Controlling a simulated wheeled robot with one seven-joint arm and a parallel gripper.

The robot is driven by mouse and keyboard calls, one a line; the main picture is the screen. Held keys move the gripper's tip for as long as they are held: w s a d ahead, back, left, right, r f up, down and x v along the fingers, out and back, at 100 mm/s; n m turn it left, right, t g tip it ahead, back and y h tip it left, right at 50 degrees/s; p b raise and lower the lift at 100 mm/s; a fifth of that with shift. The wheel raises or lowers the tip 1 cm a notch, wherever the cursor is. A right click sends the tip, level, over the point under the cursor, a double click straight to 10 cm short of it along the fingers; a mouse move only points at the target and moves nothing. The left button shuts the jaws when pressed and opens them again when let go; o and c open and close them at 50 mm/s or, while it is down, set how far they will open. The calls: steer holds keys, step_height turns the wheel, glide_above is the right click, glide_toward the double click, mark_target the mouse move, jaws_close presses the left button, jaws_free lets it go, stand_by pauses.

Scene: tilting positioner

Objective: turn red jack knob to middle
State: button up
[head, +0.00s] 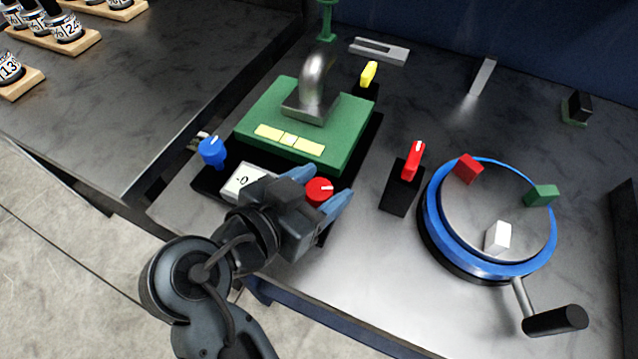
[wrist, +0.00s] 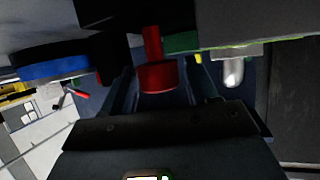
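The red jack knob (head: 319,191) sits at the front right corner of the green tilting positioner (head: 345,112); its white mark points to the right. My gripper (head: 320,188) is at the knob, with one blue finger on each side of it. In the wrist view the red knob (wrist: 156,76) on its red stem stands between the fingers, with a gap showing on both sides, so my gripper (wrist: 160,92) looks open around it. A white display (head: 246,181), partly hidden by my gripper, sits left of the knob.
A blue knob (head: 212,151) is at the positioner's front left. A red lever (head: 414,160) on a black base stands to the right. Further right is a blue-rimmed turntable (head: 431,215) with red, green and white blocks and a crank (head: 555,320). A yellow lever (head: 369,73) stands behind.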

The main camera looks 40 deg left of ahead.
steer(key=c, duration=0.8)
steer(key=shift+n+y, duration=0.3)
steer(key=n+y, duration=0.2)
steer(key=y, duration=0.1)
steer(key=shift+d+n+g+p, duration=0.1)
steer(key=shift+n+g+p, duration=0.2)
steer(key=n+y+p, duration=0.1)
steer(key=n+g+y, duration=0.1)
steer(key=shift+r+n+y+p, duration=0.2)
steer(key=shift+n+y+p, duration=0.1)
steer(key=shift+y+p, duration=0.1)
steer(key=n+g+y+p, duration=0.2)
steer(key=n+y+p, duration=0.1)
steer(key=shift+f+n+g+y+p, duration=0.15)
steer(key=shift+n+g+y+p, duration=0.2)
steer(key=shift+n+g+y, duration=0.85)
steer(key=shift+n, duration=0.5)
